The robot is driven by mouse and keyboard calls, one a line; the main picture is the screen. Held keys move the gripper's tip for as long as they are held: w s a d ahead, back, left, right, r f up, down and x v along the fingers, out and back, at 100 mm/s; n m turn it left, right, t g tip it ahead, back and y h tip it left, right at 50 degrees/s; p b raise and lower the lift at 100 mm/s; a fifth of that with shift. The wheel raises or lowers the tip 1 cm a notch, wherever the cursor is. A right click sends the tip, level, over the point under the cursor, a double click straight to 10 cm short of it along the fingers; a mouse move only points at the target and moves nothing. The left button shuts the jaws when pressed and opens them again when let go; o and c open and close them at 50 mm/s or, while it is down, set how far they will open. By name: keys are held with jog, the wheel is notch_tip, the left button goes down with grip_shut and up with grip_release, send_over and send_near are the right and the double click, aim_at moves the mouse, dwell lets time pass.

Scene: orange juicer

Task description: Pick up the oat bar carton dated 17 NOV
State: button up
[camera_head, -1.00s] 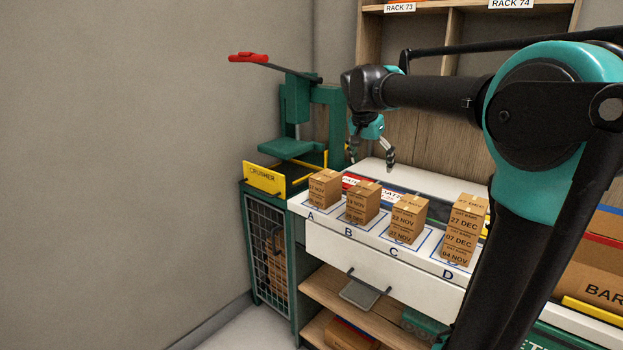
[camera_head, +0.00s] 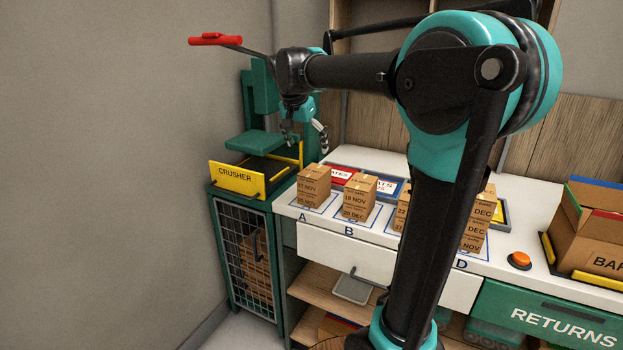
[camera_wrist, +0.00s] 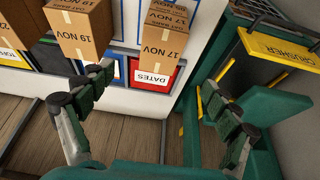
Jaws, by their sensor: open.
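My gripper (camera_head: 305,139) is open and empty, above and behind spot A near the crusher. In the wrist view its spread fingers (camera_wrist: 158,87) point towards the carton, which lies beyond the tips and apart from them.
Cartons at B (camera_head: 358,190) stand close to the right. Cartons at C and D are partly hidden by my arm. The green crusher (camera_head: 258,143) with its yellow sign (camera_head: 237,180) is close left. Red and blue bins (camera_head: 345,174) lie behind the cartons. An orange button (camera_head: 520,260) is at right.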

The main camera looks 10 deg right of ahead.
aim_at(314, 171)
jog(key=x, duration=1.3)
jog(key=shift+w+f, duration=0.15)
jog(key=shift+f, duration=0.1)
jog(key=shift+f, duration=0.25)
jog(key=c, duration=1.4)
